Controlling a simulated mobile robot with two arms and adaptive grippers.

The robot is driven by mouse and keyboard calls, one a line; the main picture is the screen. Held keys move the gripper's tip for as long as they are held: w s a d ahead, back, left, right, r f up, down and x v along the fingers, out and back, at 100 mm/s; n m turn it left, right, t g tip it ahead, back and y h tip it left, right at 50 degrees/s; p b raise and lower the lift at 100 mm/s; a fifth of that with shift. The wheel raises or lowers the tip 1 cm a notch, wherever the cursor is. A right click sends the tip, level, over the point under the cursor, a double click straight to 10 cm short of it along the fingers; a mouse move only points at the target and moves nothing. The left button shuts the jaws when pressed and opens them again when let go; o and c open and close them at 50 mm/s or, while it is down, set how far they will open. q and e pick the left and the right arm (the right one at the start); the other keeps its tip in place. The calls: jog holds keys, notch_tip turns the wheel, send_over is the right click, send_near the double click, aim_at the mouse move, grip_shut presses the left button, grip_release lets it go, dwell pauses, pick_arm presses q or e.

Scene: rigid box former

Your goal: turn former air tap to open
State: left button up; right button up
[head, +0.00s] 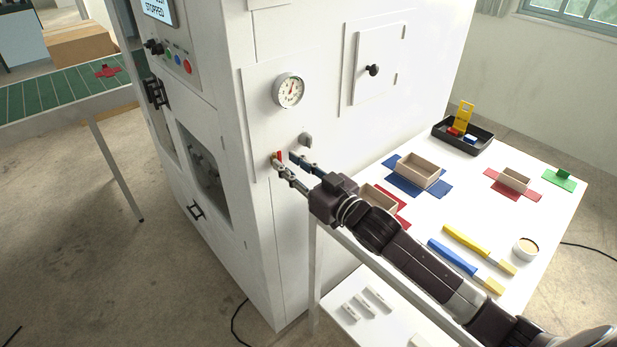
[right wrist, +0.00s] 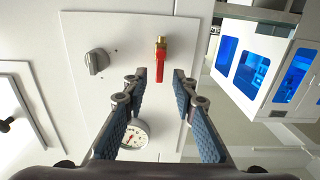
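The former air tap is a brass valve with a red lever on the machine's white side panel; it shows in the head view (head: 279,156) and in the right wrist view (right wrist: 160,62). The lever points from the brass body toward the pressure gauge (head: 289,91). My right gripper (head: 285,162) is open in front of the tap. In the right wrist view its two blue-padded fingers (right wrist: 156,88) stand apart, one on each side of the lever's line. No contact with the lever is visible there. My left gripper is in neither view.
A grey knob (right wrist: 96,62) sits on the same panel beside the tap. A white table (head: 456,205) with boxes, card blanks, brushes and a black tray (head: 462,135) stands to the right, beneath my right arm. A green conveyor (head: 60,92) runs at the left.

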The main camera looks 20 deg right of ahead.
jog(key=v, duration=1)
jog(key=s+f+m+g+h, duration=0.2)
jog(key=s+f+g+h, duration=0.55)
jog(key=f, duration=0.75)
jog(key=s+a+f+g+y, duration=0.1)
jog(key=s+f+g, duration=0.25)
jog(key=s, duration=0.65)
jog(key=s+a+f+g+y, duration=0.15)
jog(key=s+f, duration=0.25)
jog(key=s, duration=0.6)
notch_tip(320, 180, down, 30)
jog(key=s+g+h+b, duration=0.1)
jog(key=s+g+b, duration=0.1)
jog(key=s+b, duration=0.1)
jog(key=s+d+f+b, duration=0.1)
jog(key=s+d+f, duration=0.1)
jog(key=s+f, duration=0.6)
jog(key=s+d+f+g+b, duration=0.1)
jog(key=s+f, duration=0.8)
jog(key=f, duration=0.1)
jog(key=shift+d, duration=0.4)
